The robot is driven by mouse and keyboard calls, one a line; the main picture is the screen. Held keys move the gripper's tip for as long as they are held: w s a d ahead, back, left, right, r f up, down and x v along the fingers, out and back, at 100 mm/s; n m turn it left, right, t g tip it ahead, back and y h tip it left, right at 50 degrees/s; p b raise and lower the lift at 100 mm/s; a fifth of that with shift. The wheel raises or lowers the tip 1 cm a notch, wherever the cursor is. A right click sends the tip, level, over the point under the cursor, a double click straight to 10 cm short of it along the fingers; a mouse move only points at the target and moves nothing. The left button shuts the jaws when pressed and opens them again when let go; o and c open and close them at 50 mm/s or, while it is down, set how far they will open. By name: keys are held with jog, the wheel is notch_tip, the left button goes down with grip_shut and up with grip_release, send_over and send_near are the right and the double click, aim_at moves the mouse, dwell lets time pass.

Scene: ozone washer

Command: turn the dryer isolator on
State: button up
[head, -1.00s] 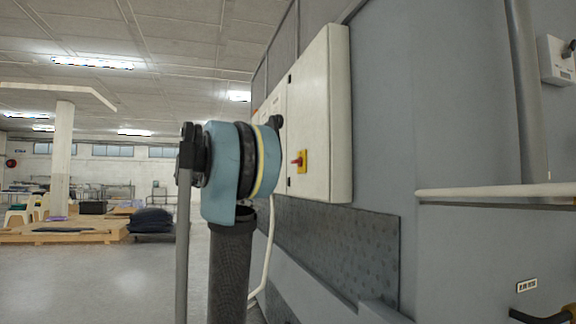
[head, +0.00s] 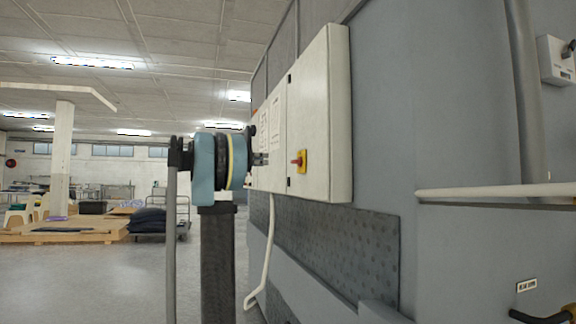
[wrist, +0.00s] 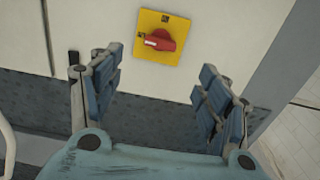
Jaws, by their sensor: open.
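The isolator is a red rotary handle on a yellow plate (head: 300,161), mounted on a white wall cabinet (head: 323,120). In the wrist view the red handle (wrist: 160,41) lies close to horizontal, tilted slightly, with a pale mark on its left end. My gripper (wrist: 160,92) is open and empty. Its two blue-padded fingers stand either side below the handle in the picture, apart from it. In the head view my blue wrist (head: 218,165) is left of the isolator, and the fingers are mostly hidden behind it.
A pale horizontal rail (head: 490,193) and a grey vertical pipe (head: 527,90) stand at the right. A small white box (head: 555,60) is on the right wall. A white hose (head: 266,255) hangs below the cabinet. The floor at left is open.

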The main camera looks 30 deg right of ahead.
aim_at(292, 161)
jog(key=x, duration=1.2)
jog(key=shift+s+d, duration=0.2)
jog(key=shift+d, duration=0.15)
jog(key=c, duration=1.1)
